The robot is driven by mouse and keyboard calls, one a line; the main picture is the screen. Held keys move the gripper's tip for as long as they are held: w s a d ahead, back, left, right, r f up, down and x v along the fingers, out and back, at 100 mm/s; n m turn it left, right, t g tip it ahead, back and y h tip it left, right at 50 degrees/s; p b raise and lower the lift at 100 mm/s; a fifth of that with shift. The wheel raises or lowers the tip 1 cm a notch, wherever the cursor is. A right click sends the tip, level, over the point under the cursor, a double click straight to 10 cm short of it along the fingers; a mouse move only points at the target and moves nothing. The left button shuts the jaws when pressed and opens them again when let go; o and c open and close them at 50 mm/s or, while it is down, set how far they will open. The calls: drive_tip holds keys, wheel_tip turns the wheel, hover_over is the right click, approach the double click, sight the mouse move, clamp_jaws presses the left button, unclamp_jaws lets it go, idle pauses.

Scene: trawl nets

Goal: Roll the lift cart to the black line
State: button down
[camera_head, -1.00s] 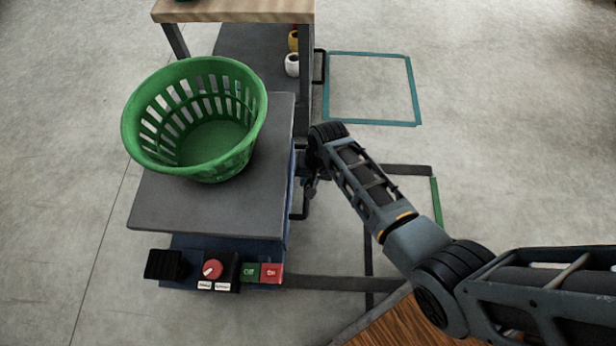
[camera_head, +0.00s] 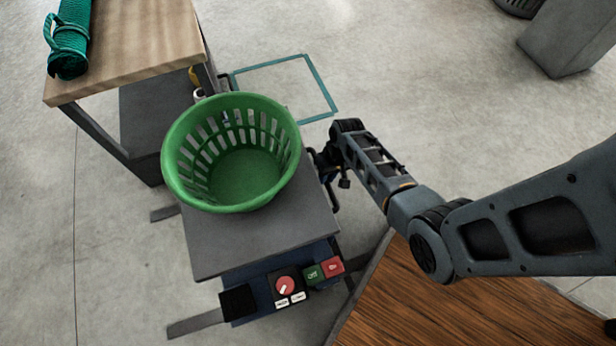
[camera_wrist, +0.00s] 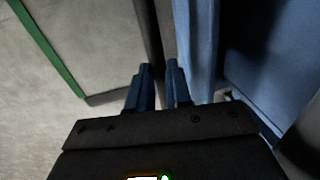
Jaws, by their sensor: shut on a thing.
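The lift cart (camera_head: 225,245) has a flat grey top, a blue body and a front control panel, with a green basket (camera_head: 240,185) on top. My gripper (camera_head: 326,165) is at the cart's right side, shut on its dark side handle; the contact is partly hidden in the head view. In the wrist view my fingers (camera_wrist: 160,75) are close together around a dark bar beside the blue cart body (camera_wrist: 255,55).
A wooden-topped table (camera_head: 135,45) with a rolled green net (camera_head: 70,38) stands at the back left. A teal floor outline (camera_head: 322,82) lies behind the cart. A brown wooden surface (camera_head: 450,300) is at the front right. A green floor line (camera_wrist: 45,45) shows in the wrist view.

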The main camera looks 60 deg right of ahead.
drive_tip(key=shift+s+d, duration=0.75)
drive_tip(key=shift+d, duration=0.2)
drive_tip(key=c, duration=1.1)
unclamp_jaws()
drive_tip(key=shift+o, duration=0.2)
wheel_tip(320, 180, up, 8)
drive_tip(key=d+p, duration=0.1)
drive_tip(key=p, duration=0.2)
drive_tip(key=shift+s+d+f+p, duration=0.15)
drive_tip(key=shift+s+f+p, duration=0.05)
drive_tip(key=shift+s+p, duration=0.2)
